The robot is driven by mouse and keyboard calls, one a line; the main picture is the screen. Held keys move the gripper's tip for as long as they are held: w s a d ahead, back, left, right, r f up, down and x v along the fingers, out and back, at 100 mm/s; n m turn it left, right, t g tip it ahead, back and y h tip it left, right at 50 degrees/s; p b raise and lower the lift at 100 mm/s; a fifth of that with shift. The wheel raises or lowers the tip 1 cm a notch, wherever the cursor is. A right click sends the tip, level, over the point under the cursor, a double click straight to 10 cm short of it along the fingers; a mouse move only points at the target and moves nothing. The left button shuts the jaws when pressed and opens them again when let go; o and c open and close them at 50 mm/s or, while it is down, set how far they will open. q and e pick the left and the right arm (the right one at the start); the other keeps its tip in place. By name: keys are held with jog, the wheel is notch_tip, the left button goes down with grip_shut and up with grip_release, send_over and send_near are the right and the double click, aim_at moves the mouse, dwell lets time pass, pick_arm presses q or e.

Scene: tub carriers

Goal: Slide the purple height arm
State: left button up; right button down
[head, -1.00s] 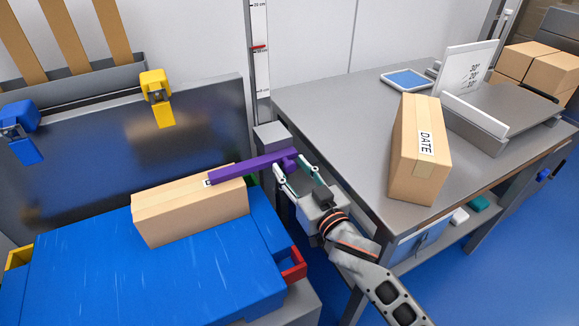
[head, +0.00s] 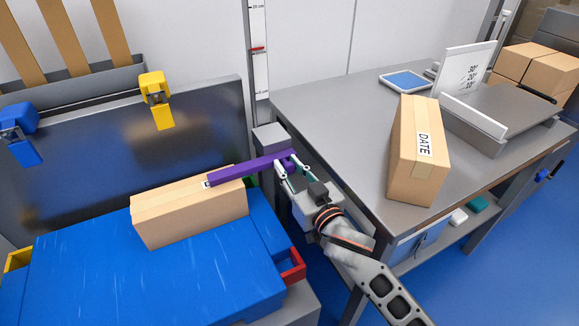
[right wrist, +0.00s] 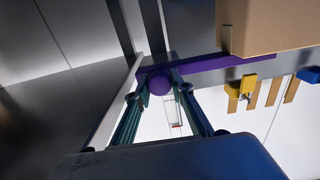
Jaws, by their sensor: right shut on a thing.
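The purple height arm (head: 242,168) reaches left from a grey block on the upright scale post (head: 260,72), over the right end of a cardboard box (head: 190,214). My right gripper (head: 285,166) is shut on the purple knob at the arm's right end. In the right wrist view the round knob (right wrist: 158,85) sits between my two fingers, and the purple arm (right wrist: 225,64) runs off to the right. A red mark (head: 258,49) shows on the scale. My left gripper is in neither view.
The box lies on a blue surface (head: 150,280) with a red bracket (head: 293,266) at its right. A grey table (head: 340,110) at right bears a box labelled DATE (head: 417,152) and an angle gauge (head: 468,75). Yellow (head: 155,90) and blue clamps (head: 20,130) hang at the left.

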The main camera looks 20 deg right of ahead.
pick_arm(q)
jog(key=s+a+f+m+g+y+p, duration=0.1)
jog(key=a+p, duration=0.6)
jog(key=p, duration=0.7)
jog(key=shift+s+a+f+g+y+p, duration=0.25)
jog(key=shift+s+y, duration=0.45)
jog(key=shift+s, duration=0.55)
pick_arm(e)
notch_tip(320, 180, up, 20)
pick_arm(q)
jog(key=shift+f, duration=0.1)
pick_arm(e)
jog(key=shift+w+f, duration=0.1)
jog(key=c, duration=1.8)
grip_release()
jog(key=shift+o, duration=0.2)
jog(key=shift+f, duration=0.2)
jog(key=shift+f, duration=0.1)
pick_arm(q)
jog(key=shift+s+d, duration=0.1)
